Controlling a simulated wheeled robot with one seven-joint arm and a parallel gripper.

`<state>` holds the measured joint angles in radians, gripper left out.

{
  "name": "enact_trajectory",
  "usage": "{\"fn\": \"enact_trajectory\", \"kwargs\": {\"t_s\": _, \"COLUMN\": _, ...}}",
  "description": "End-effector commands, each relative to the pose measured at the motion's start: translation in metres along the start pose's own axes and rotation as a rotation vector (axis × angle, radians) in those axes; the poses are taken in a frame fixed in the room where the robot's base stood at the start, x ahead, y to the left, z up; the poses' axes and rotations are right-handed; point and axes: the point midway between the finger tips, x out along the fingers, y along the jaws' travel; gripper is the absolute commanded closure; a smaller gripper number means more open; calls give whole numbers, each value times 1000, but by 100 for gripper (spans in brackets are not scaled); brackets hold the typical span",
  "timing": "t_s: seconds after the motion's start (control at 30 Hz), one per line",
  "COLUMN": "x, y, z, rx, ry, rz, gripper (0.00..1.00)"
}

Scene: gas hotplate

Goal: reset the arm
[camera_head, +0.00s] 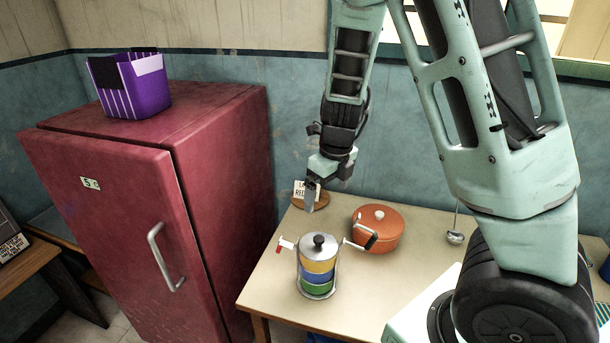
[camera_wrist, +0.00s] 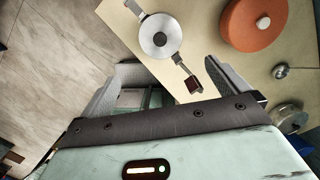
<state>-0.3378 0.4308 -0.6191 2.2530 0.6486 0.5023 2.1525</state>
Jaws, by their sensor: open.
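My gripper (camera_head: 310,196) hangs pointing down over the back left part of the table (camera_head: 275,288) in the head view. In the wrist view my gripper (camera_wrist: 172,78) shows two grey fingers spread apart with nothing between them. A striped canister (camera_head: 318,268) in yellow, blue and green, with a silver lid and black knob, stands upright on the table in front of my gripper. The canister's lid also shows in the wrist view (camera_wrist: 150,34). My gripper appears apart from it.
An orange lidded pot (camera_head: 378,232) stands right of the canister, with a ladle (camera_head: 455,236) farther right. A small sign (camera_head: 306,190) is behind my gripper. A red fridge (camera_head: 135,215) stands left, a purple basket (camera_head: 135,84) on top. The table's front left is clear.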

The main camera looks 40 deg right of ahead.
Motion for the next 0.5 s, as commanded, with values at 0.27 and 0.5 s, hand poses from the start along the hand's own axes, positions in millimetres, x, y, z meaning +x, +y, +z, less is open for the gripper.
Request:
{"fn": "enact_trajectory", "kwargs": {"t_s": 0.27, "x": -2, "y": 2, "z": 0, "rx": -12, "ry": 0, "rz": 3, "gripper": 0}}
{"fn": "enact_trajectory", "kwargs": {"t_s": 0.5, "x": -5, "y": 86, "z": -7, "rx": -647, "ry": -15, "rz": 118, "gripper": 0}}
